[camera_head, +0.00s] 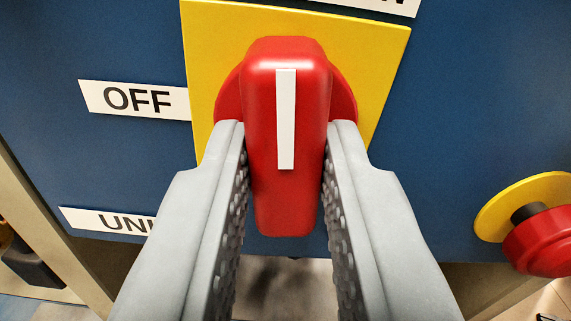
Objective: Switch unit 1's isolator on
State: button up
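The isolator's red handle (287,210) stands upright in the picture on a yellow plate (375,60). A white stripe (286,120) runs along the handle, pointing up and down. A white label reading OFF (136,99) is left of the plate. Another white label (385,5) is cut off by the top edge; only the lower part of its last letter, seemingly an N, shows. My gripper (287,150) has one finger on each side of the handle. Both fingertips appear to press against its sides, with no clear gap.
The panel (455,100) is blue. A lower label starting UNI (105,221) is partly hidden by my left finger. A red push button (540,242) on a yellow disc (505,205) sticks out at the right, apart from my right finger.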

grip_shut()
jog(key=shift+m, duration=0.8)
jog(key=o, duration=0.7)
grip_release()
jog(key=shift+o, duration=0.2)
jog(key=s, duration=1.7)
jog(key=shift+s+d, duration=0.25)
jog(key=shift+d, duration=0.05)
